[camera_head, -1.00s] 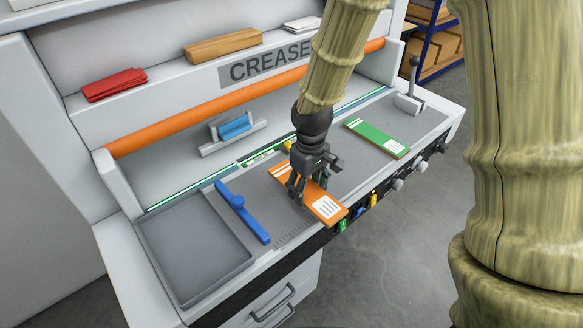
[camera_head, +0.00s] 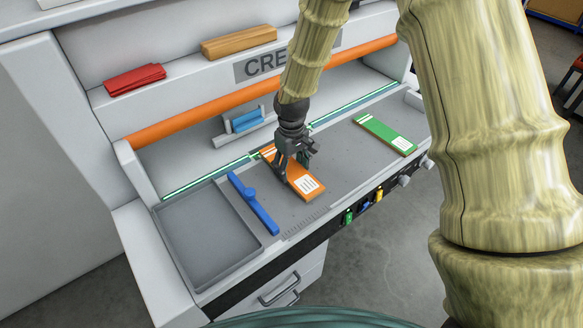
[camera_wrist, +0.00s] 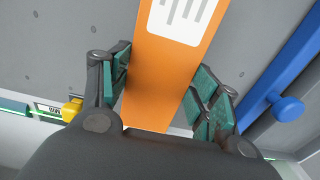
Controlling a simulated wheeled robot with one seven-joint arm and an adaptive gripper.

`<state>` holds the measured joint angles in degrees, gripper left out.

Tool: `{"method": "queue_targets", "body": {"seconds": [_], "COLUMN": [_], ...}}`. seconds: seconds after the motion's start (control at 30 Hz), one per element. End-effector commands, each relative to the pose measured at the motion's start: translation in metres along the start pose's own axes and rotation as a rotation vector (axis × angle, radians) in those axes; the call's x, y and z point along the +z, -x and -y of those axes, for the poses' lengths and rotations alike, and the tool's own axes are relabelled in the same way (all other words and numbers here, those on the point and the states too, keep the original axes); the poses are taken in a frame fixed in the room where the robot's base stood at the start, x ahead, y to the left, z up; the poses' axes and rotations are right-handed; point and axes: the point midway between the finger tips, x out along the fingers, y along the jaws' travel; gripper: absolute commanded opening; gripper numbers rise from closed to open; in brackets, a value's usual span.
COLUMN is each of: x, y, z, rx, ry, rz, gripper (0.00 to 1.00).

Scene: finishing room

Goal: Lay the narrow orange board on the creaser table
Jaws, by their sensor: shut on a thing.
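The narrow orange board (camera_head: 305,185) has white stripes at its far end and a white label with lines at its near end. It is over the grey top of the creaser table (camera_head: 325,160), right of the blue bar; I cannot tell whether its underside touches. My gripper (camera_head: 292,168) is shut on the board, one finger at each long edge. In the wrist view the orange board (camera_wrist: 165,75) runs between the green finger pads of my gripper (camera_wrist: 160,92). The board's far part is partly hidden by my gripper in the head view.
A blue bar with a knob (camera_head: 252,203) lies left of the board, beside a grey tray (camera_head: 262,243). A green board (camera_head: 385,134) lies to the right. A blue block in a holder (camera_head: 246,121) stands behind. Table top is bare between the orange and green boards.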

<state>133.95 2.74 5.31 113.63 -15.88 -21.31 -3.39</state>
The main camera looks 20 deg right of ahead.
Motion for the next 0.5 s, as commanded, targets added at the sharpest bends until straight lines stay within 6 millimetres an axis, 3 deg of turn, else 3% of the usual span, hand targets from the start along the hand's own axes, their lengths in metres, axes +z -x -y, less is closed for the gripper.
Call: {"method": "queue_targets", "body": {"seconds": [0.2, 0.5], "x": [0.000, 0.000], "y": [-0.015, -0.017], "z": [0.000, 0.000], "rx": [0.000, 0.000], "ry": [0.000, 0.000], "rz": [0.000, 0.000], "gripper": [0.38, 0.38]}}
